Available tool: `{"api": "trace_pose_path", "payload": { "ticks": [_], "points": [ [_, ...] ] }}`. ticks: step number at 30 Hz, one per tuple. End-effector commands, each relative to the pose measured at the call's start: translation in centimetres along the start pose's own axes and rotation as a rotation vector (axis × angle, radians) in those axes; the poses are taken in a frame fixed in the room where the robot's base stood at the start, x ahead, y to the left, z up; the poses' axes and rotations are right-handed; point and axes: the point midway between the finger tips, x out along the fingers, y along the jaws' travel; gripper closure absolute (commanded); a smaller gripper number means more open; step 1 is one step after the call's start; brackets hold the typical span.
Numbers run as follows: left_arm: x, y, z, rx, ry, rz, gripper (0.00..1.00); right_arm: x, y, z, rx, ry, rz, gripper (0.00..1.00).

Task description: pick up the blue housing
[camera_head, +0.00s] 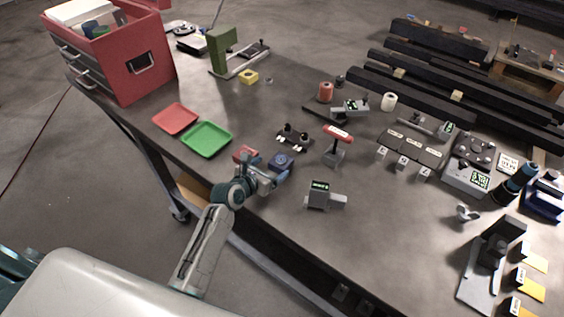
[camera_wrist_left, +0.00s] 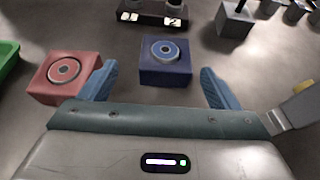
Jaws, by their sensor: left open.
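The blue housing (camera_head: 281,162) is a small dark blue block with a round ring on top, standing on the grey table. It shows in the left wrist view (camera_wrist_left: 166,61) ahead of my left gripper, between the lines of its two fingers. My left gripper (camera_head: 269,177) is open and empty, with its blue fingers (camera_wrist_left: 160,86) apart on either side of the block's near edge. I cannot tell whether a finger touches it. A similar red housing (camera_wrist_left: 68,75) stands just left of the left finger; it also shows in the head view (camera_head: 245,153). My right gripper is not in view.
A green tray (camera_head: 207,139) and a red tray (camera_head: 175,118) lie to the left. A dark fixture with white-tipped parts (camera_head: 293,138) stands behind the housing. A grey device (camera_head: 325,197) and a red-topped stand (camera_head: 336,144) are to the right. The table's front edge is close.

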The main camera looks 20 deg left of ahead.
Motion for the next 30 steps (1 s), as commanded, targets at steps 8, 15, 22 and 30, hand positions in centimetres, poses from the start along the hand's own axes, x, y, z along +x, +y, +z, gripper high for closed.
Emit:
{"api": "trace_pose_path", "payload": {
  "ticks": [8, 15, 22, 30],
  "points": [
    [2.1, -0.4, 0.4, -0.002, 0.000, -0.001, 0.16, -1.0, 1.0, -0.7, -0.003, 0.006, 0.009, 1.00],
    [5.2, -0.7, 0.3, 0.000, 0.001, -0.001, 0.16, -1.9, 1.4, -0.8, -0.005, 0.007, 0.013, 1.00],
    [6.0, -0.7, 0.2, 0.002, 0.001, -0.001, 0.16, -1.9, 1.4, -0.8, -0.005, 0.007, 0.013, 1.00],
    [6.0, -0.7, 0.2, 0.002, 0.001, -0.001, 0.44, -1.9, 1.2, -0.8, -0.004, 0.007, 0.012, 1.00]
  ]
}}
